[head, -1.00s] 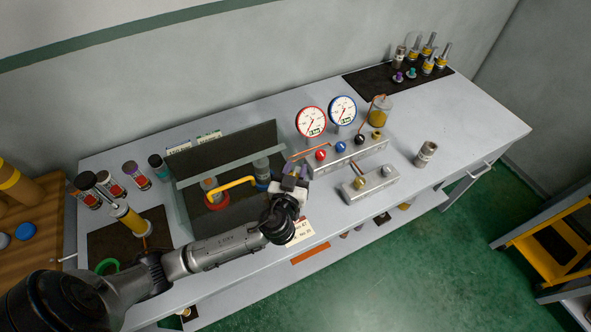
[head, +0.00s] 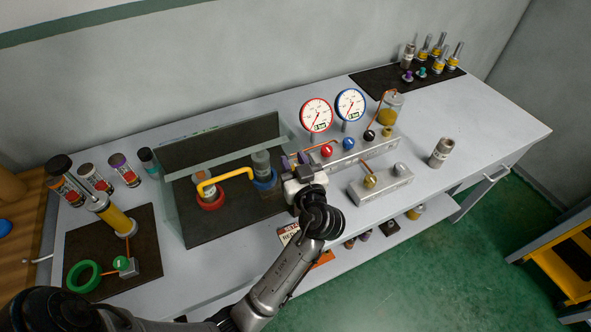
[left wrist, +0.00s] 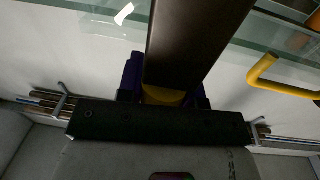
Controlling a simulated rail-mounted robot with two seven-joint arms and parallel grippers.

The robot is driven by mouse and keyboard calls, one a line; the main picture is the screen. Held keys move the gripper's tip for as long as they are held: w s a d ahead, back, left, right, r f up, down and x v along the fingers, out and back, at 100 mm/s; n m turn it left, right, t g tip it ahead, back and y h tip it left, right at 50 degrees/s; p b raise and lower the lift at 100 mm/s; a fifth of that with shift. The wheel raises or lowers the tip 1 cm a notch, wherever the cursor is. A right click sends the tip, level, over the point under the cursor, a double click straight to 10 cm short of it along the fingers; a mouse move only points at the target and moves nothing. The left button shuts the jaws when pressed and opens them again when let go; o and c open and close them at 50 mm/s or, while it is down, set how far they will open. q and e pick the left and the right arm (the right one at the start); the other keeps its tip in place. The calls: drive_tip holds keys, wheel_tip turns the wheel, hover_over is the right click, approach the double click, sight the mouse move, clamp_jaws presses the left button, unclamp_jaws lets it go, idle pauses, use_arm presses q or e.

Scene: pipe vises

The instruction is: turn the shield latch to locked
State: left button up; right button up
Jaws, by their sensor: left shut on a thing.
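My left gripper (head: 297,165) is at the right edge of the clear shield (head: 170,205) over the pipe vises. Its purple fingers are shut on a dark piece, which appears to be the shield latch (left wrist: 190,45); in the left wrist view it runs up from between them, with a yellow part at its base. The latch is mostly hidden by the gripper in the head view, and I cannot read its position. A yellow bent pipe (head: 232,175) spans the red-ringed vise (head: 210,203) and the blue-ringed vise (head: 265,185). My right gripper is not in view.
Red and blue gauges (head: 317,115) and a metal manifold (head: 345,152) stand close right of the gripper. A smaller valve block (head: 382,184) is in front of it. Bottles (head: 95,178) and a yellow cylinder (head: 117,217) stand left. The right front table is mostly clear.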

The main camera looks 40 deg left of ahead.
use_arm(q)
drive_tip(key=shift+s+n+g+y+b, duration=0.1)
drive_tip(key=shift+n+g+y+b, duration=0.2)
drive_tip(key=shift+n+g+b, duration=0.35)
drive_tip(key=shift+g, duration=0.25)
drive_tip(key=o, duration=0.9)
drive_tip(key=shift+o, duration=0.2)
